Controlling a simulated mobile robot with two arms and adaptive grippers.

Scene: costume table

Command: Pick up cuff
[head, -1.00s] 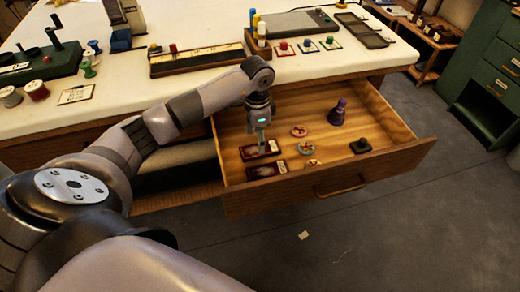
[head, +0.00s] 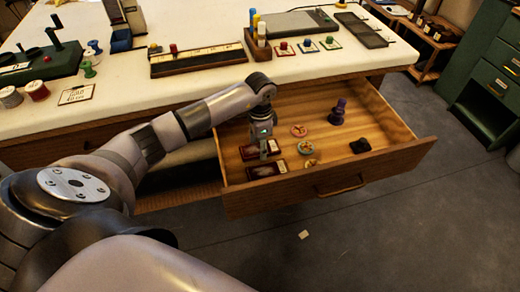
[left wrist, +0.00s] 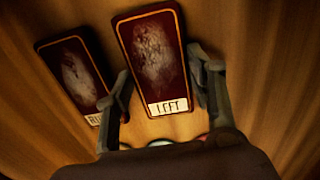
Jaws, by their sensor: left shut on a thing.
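Two dark red, flat rectangular pieces with pale patterned tops lie in the open drawer. The one labelled LEFT (left wrist: 156,60) is between the fingers of my left gripper (left wrist: 160,72), which is shut on it. In the head view my left gripper (head: 268,153) is low in the drawer at the farther piece (head: 249,153), partly covering it. The other piece, with a partly hidden label starting with R (left wrist: 75,75), lies beside it, left of the left finger. In the head view this nearer piece (head: 266,170) is uncovered. My right gripper is not in view.
The wooden drawer (head: 385,168) also holds a purple spool-like piece (head: 337,113), a black piece (head: 360,146) and round pink (head: 299,131) and teal-rimmed (head: 306,149) pieces. The white tabletop (head: 215,82) overhangs behind the drawer. The drawer's right part has free room.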

